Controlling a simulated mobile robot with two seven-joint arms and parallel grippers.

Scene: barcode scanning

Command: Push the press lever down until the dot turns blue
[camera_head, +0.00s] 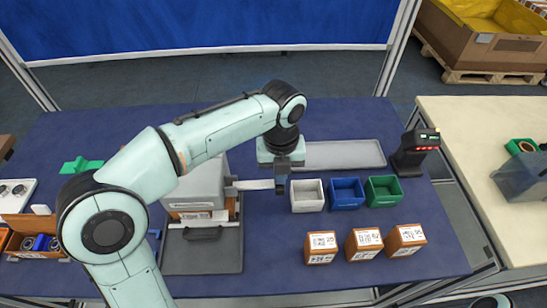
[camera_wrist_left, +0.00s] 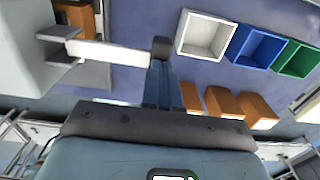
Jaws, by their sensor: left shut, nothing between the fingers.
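The grey press (camera_head: 197,183) stands on the blue table left of centre, partly hidden behind my left arm. Its white lever (camera_head: 252,185) sticks out to the right, roughly level. In the left wrist view the lever (camera_wrist_left: 110,53) runs from the press body (camera_wrist_left: 60,48) to a dark knob (camera_wrist_left: 160,46) at its end. My left gripper (camera_head: 283,178) is shut and empty, right at the knob end. In the wrist view its fingers (camera_wrist_left: 160,85) line up with the knob; I cannot tell whether they touch it. The dot is not visible.
White (camera_head: 307,196), blue (camera_head: 346,194) and green (camera_head: 383,191) bins stand close to the right of the lever. Several orange boxes (camera_head: 365,241) lie in front. A grey tray (camera_head: 340,154) is behind, with a black scanner (camera_head: 415,150) farther right. A dark base plate (camera_head: 203,255) lies before the press.

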